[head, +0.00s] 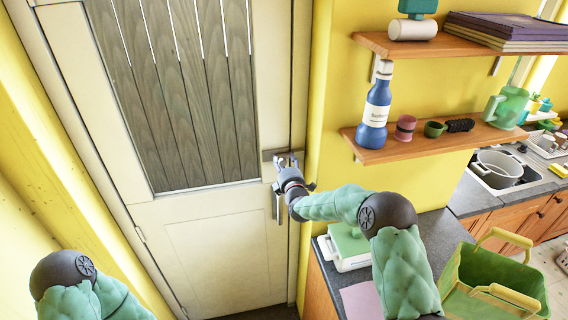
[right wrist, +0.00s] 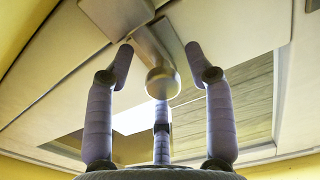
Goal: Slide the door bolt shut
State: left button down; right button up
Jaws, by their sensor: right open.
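The cream door (head: 215,235) with grey wooden slats fills the left and middle of the head view and is closed in its frame. The grey metal bolt (head: 268,154) sits at its right edge, partly hidden by my right gripper (head: 288,163). In the right wrist view, the bolt's round knob (right wrist: 162,83) lies between the spread fingers of my right gripper (right wrist: 160,62), which is open. I cannot tell whether a finger touches the knob. My left arm shows at the lower left, but its gripper is out of view.
A door handle (head: 278,205) hangs below the bolt. To the right are two wooden shelves with a blue bottle (head: 376,108) and cups. Below them are a counter (head: 442,232), a white-and-green box (head: 347,245) and a green basket (head: 495,280).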

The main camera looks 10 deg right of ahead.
jog(key=s, duration=1.2)
dwell(0.5)
jog(key=s+a+f+m+g+y+b, duration=0.1)
jog(key=s+a+f+m+g+b, duration=0.2)
jog(key=f, duration=0.8)
jog(key=s+f+m+g+b, duration=0.3)
jog(key=s+f, duration=0.2)
jog(key=f, duration=0.6)
jog(key=s+a+f+m+g+y+b, duration=0.1)
jog(key=s+a+f+m+g+b, duration=0.3)
jog(key=f, duration=0.7)
jog(key=s+a+f+m+g+y+b, duration=0.1)
jog(key=s+f+m+g+b, duration=0.2)
jog(key=s+f, duration=0.7)
jog(key=s+a+f+m+g+y+b, duration=0.1)
jog(key=s+f+m, duration=0.6)
jog(key=s, duration=0.9)
notch_tip(320, 180, down, 3)
jog(key=a+g+b, duration=0.1)
jog(key=g+b, duration=0.1)
jog(key=g, duration=0.1)
jog(key=shift+s+g+b, duration=0.25)
jog(key=shift+g+b, duration=0.05)
jog(key=shift+b, duration=0.1)
